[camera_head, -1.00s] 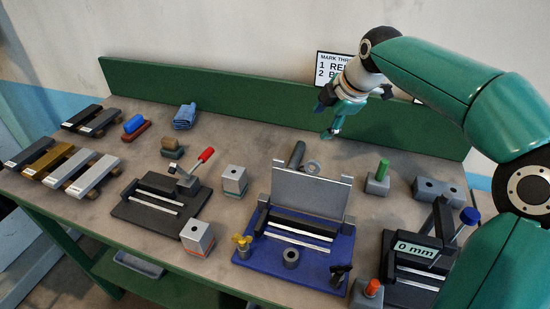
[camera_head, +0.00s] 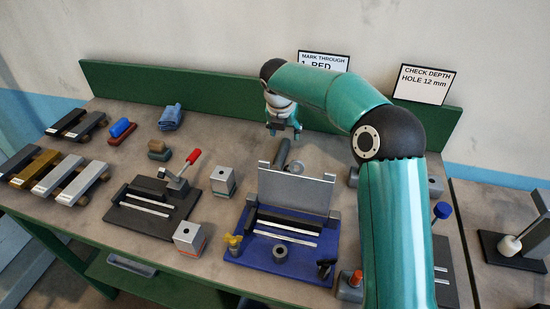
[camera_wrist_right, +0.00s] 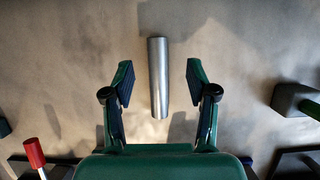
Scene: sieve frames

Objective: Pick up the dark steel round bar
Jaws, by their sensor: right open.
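The dark steel round bar (camera_head: 283,153) lies on the bench behind the blue fixture. My right gripper (camera_head: 283,130) is above the bench just behind and over it, pointing down. In the right wrist view the bar (camera_wrist_right: 158,75) lies lengthwise between the open fingers of my right gripper (camera_wrist_right: 159,84), with a gap on each side. It reaches beyond the fingertips at the top of that picture. The fingers do not touch it. My left gripper is not in view.
The blue fixture (camera_head: 238,252) with its upright grey plate stands close in front of the bar. A grey ring (camera_head: 296,167) lies beside the bar. A clamp with a red handle (camera_head: 193,156) stands to the left. The green backboard (camera_head: 190,92) runs behind.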

